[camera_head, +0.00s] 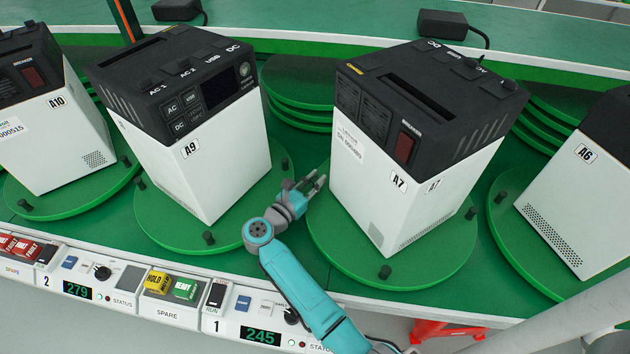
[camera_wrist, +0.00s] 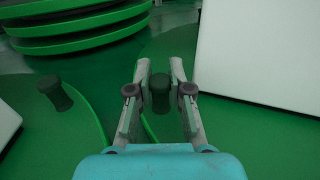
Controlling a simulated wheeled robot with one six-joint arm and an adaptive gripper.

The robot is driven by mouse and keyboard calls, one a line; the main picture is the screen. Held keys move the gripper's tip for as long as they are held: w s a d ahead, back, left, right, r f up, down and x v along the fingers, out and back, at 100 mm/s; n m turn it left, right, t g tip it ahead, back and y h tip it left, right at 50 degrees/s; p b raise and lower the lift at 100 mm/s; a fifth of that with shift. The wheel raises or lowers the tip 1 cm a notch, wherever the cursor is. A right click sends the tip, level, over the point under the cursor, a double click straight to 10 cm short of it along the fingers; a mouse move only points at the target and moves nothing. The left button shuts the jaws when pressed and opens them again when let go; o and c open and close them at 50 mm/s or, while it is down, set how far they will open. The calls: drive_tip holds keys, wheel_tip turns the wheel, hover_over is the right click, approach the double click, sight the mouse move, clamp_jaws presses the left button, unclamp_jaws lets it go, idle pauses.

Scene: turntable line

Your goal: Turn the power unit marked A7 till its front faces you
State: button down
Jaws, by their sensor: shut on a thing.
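The power unit marked A7 (camera_head: 365,190) is a white box with a black top. It stands upright on a green round turntable (camera_head: 440,272) right of centre. Its left visible face has dark vents, a red breaker switch and a serial label. A7 labels sit on both sides of its near corner. No screen shows on its visible faces. My gripper (camera_head: 312,184) is at the left rim of this turntable, left of the unit. In the wrist view, my gripper (camera_wrist: 160,75) is shut around a dark peg (camera_wrist: 160,95) on the turntable's rim. The unit's white wall (camera_wrist: 260,50) is to the right, apart from the fingers.
Unit A9 (camera_head: 200,175) stands close left on its own turntable, with a peg (camera_wrist: 53,92) near my gripper. Units A10 (camera_head: 55,140) and A6 (camera_head: 570,190) stand further out. A control panel (camera_head: 130,290) with buttons and displays runs along the front edge.

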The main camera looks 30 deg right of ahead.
drive_tip(key=c, duration=1.1)
unclamp_jaws()
drive_tip(key=shift+o, duration=0.2)
drive_tip(key=shift+a, duration=0.1)
drive_tip(key=v, duration=1.1)
drive_tip(key=shift+s+a, duration=0.2)
drive_tip(key=shift+a, duration=0.15)
drive_tip(key=shift+s+a, duration=0.15)
drive_tip(key=c, duration=0.5)
drive_tip(key=s+a+n+t, duration=0.1)
drive_tip(key=s+a+t+y, duration=0.1)
drive_tip(key=s, duration=0.1)
drive_tip(key=s+a+n+t, duration=0.1)
drive_tip(key=s, duration=0.1)
drive_tip(key=shift+a+n+t+y, duration=0.15)
drive_tip(key=shift+n+t+y, duration=0.15)
drive_tip(key=shift+y, duration=0.1)
clamp_jaws()
drive_tip(key=x, duration=1.3)
drive_tip(key=shift+w+d+r, duration=0.1)
drive_tip(key=shift+w+d, duration=0.1)
drive_tip(key=shift+d, duration=0.15)
